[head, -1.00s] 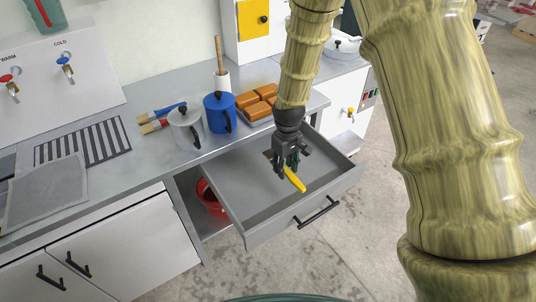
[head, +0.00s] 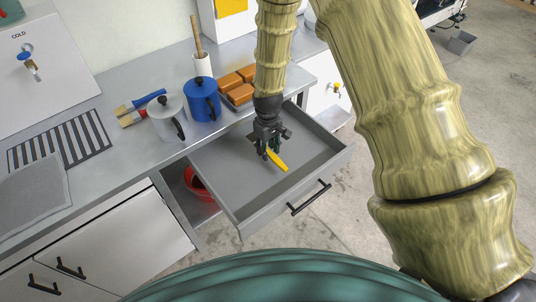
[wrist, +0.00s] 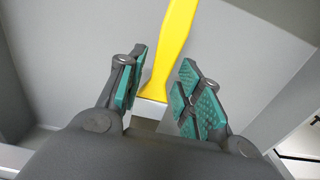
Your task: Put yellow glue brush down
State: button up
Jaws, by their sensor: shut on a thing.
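The yellow glue brush (head: 279,162) is inside the outline of the open grey drawer (head: 222,172). My gripper (head: 268,153) points down over the drawer and is shut on the brush. In the wrist view, the yellow handle (wrist: 174,40) runs up and away between the green-padded fingers (wrist: 158,88). The brush's lower end is partly hidden by my gripper. I cannot tell whether the brush touches the drawer floor.
Other brushes (head: 140,107) lie left of the pots. A red object (head: 195,182) sits below the drawer. The rest of the drawer floor looks clear.

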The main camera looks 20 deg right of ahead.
aim_at(268, 151)
jog(key=shift+f+p, duration=0.55)
jog(key=shift+f, duration=1.55)
jog(key=shift+f, duration=0.1)
jog(key=o, duration=1.1)
jog(key=shift+r+b, duration=1.65)
jog(key=shift+r, duration=4.5)
